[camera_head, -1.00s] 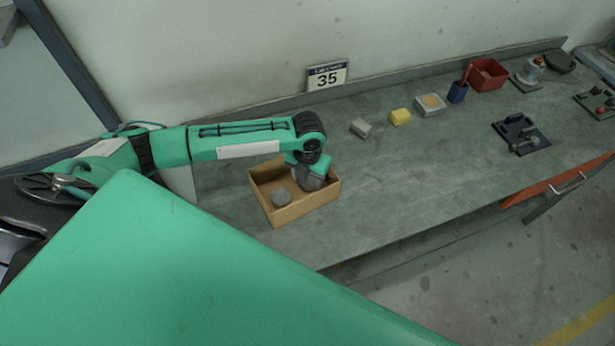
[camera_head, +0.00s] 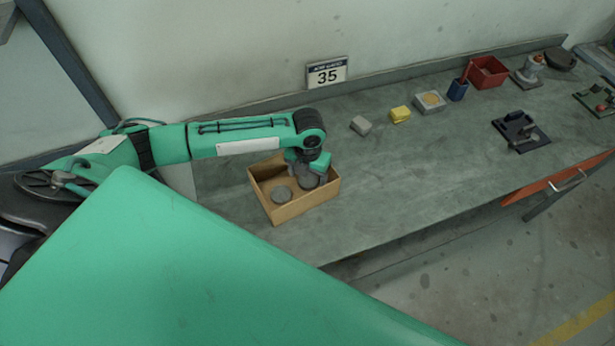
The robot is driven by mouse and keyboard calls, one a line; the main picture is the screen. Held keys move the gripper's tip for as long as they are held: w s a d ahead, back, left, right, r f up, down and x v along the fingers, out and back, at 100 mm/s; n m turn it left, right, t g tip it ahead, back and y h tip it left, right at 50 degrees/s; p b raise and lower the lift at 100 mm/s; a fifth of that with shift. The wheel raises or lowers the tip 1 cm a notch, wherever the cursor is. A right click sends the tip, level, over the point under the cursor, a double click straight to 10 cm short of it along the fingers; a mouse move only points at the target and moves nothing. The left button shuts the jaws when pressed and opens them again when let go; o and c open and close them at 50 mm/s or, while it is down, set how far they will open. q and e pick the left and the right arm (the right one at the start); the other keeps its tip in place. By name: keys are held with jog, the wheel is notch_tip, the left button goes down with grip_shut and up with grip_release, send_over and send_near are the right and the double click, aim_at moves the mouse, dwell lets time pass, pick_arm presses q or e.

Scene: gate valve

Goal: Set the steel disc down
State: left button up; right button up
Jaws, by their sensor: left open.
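A grey, round steel disc (camera_head: 281,194) lies in the left part of an open cardboard-brown box (camera_head: 296,211) on the bench. My left gripper (camera_head: 308,182) points down into the right part of the same box, just right of the disc. The gripper is open. Its fingertips are small and partly hidden by the wrist, so I cannot tell whether they touch anything in the box. My right gripper is not in view.
On the grey bench (camera_head: 400,180) a grey block (camera_head: 361,125), a yellow block (camera_head: 400,115), a pale square box (camera_head: 429,102), a blue cup (camera_head: 457,91) and a red bin (camera_head: 488,72) stand along the back. A dark fixture (camera_head: 520,131) sits further right. The bench's middle is clear.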

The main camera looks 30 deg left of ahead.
aim_at(308, 181)
pick_arm(q)
notch_tip(308, 181, up, 11)
jog(key=b, duration=0.2)
dwell(0.5)
